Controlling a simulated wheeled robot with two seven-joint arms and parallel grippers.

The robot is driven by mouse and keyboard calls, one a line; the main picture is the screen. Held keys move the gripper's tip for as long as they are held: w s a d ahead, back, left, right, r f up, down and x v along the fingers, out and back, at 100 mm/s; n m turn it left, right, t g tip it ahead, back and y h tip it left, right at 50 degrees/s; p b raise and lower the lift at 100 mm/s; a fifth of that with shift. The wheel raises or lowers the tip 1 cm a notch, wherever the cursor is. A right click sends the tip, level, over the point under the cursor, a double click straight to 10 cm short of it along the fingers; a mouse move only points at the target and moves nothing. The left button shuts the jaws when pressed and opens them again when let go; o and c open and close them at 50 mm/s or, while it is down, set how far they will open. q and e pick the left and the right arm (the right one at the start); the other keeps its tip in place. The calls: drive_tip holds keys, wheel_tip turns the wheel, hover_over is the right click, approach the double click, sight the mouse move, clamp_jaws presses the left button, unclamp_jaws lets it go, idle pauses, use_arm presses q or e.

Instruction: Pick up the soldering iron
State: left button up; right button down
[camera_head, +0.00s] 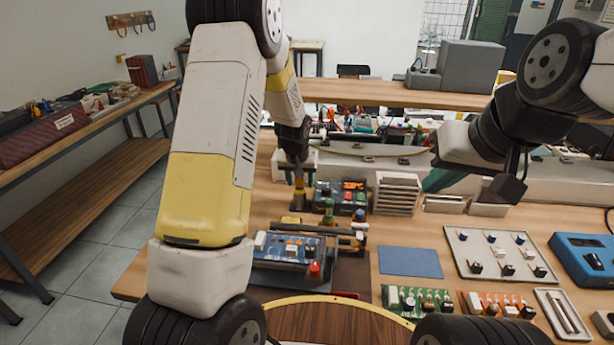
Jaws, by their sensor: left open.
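My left gripper (298,176) points down just left of a small black soldering station (340,198) with a red lit display. It is open. Directly below it stands a slim upright piece with a brownish-yellow part (299,197), which may be the soldering iron in its stand; the fingers overlap its top in the picture. I cannot tell whether they touch it. My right gripper (508,184) hangs over the right side of the bench, away from the station; its fingers are too unclear to tell their state.
A blue circuit board in a holder (290,247) stands in front of the station. A blue mat (410,262), a tray of small parts (500,254), green (416,300) and orange boards and a blue case (585,258) cover the right. White stacked trays (397,193) stand right of the station.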

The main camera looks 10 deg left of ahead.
use_arm(q)
clamp_jaws()
drive_tip(key=shift+r, duration=0.15)
wheel_tip(320, 180, up, 10)
drive_tip(key=shift+f, duration=0.1)
idle(0.4)
